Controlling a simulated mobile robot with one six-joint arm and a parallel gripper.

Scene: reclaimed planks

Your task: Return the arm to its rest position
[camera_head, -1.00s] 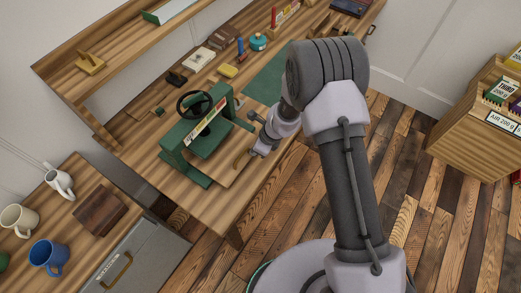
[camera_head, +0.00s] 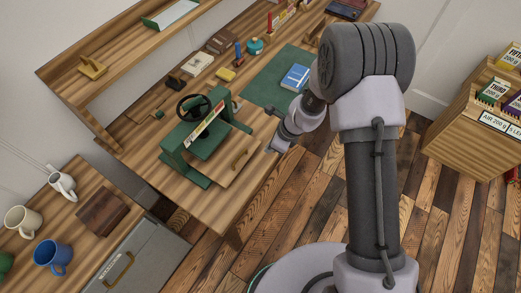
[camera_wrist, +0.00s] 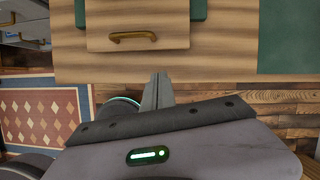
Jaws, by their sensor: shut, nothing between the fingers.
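My gripper (camera_wrist: 158,90) is shut and empty. In the wrist view its closed fingers point at the bench's front edge, just short of a wooden board with a brass handle (camera_wrist: 133,36). In the head view my gripper (camera_head: 272,148) is at the right front edge of the workbench (camera_head: 225,208), to the right of the green press (camera_head: 190,140). The board with its handle (camera_head: 240,158) lies at the press's base. My arm reaches in from the right and bends at the elbow. Whether the gripper touches the bench edge cannot be told.
A blue book (camera_head: 295,77) lies on the green mat (camera_head: 262,92) behind my forearm. A side cabinet with mugs (camera_head: 52,255) and a wooden block (camera_head: 102,211) stands at lower left. A wooden crate of packets (camera_head: 470,140) stands at right. Plank floor between is clear.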

